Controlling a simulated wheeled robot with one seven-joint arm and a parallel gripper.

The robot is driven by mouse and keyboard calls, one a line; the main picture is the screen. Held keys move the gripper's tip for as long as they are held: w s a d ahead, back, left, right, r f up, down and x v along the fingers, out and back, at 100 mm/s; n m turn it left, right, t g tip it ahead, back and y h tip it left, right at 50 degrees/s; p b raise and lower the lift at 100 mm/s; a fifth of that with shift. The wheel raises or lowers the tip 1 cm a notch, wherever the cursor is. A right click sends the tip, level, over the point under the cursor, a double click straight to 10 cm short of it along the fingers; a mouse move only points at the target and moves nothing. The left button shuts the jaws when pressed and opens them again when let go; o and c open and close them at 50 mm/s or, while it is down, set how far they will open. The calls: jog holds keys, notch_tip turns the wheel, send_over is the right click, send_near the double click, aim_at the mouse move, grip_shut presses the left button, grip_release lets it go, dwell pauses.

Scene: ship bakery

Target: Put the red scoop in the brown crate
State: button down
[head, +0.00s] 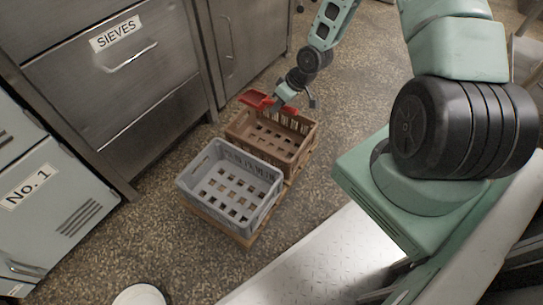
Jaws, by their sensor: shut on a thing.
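The red scoop (257,99) is held in my gripper (281,107), above the back left part of the brown crate (298,160). The gripper is shut on the scoop, though its fingertips are small and partly hidden here. The scoop's broad end points left and reaches past the crate's back left corner.
A grey crate (228,158) stands right in front of the brown one and looks empty. Metal drawers labelled "SIEVES" (115,34) and a "No. 1" cabinet (40,190) line the left. A white round object (139,295) is at the bottom. Speckled floor (130,230) is clear between.

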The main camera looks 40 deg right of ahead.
notch_tip(320, 180, down, 4)
jog(key=d+b, duration=0.2)
jog(key=b, duration=1.3)
send_over(276, 149)
jog(key=s+d, duration=0.2)
jog(key=f, duration=1.7)
jog(key=shift+w+a+f, duration=0.2)
jog(key=shift+w+a, duration=0.05)
jog(key=shift+f, duration=0.2)
jog(key=c, duration=1.3)
grip_release()
